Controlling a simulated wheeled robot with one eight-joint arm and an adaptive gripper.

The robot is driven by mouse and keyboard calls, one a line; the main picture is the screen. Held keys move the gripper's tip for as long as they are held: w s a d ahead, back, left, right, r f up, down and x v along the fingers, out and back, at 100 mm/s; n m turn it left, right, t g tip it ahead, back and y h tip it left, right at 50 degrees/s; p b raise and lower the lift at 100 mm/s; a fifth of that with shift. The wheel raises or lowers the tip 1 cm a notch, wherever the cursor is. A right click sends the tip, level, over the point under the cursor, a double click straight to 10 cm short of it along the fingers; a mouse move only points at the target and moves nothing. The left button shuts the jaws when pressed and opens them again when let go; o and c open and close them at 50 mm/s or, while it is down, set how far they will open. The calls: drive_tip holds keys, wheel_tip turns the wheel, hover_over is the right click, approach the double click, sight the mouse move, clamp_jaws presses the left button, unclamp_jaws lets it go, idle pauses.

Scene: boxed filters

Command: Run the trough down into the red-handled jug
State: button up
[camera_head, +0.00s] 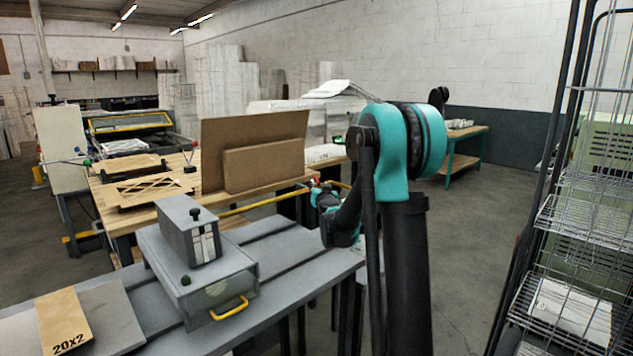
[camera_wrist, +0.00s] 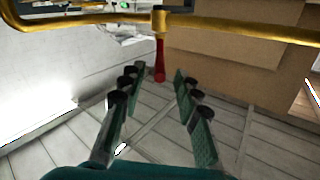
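In the wrist view my gripper (camera_wrist: 156,82) is open, its two dark green-padded fingers spread apart with nothing between the pads. A red handle (camera_wrist: 160,60) hangs from a fitting on a yellow pipe (camera_wrist: 80,20), just beyond the fingertips and roughly centred between them. In the head view my gripper is mostly hidden behind my own teal and black arm; a small red bit (camera_head: 316,183) shows beside it, near the yellow pipe (camera_head: 265,203). I cannot make out a trough or a jug in either view.
A grey box with a yellow handle (camera_head: 230,308) stands on the grey bench (camera_head: 290,265), left of my arm. Brown boards (camera_head: 255,135) stand upright on the wooden table behind. A wire rack (camera_head: 570,220) stands at the right. Floor between arm and rack is open.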

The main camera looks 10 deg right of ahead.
sight(317, 180)
drive_tip(key=w, duration=0.7)
drive_tip(key=shift+w, duration=0.35)
clamp_jaws()
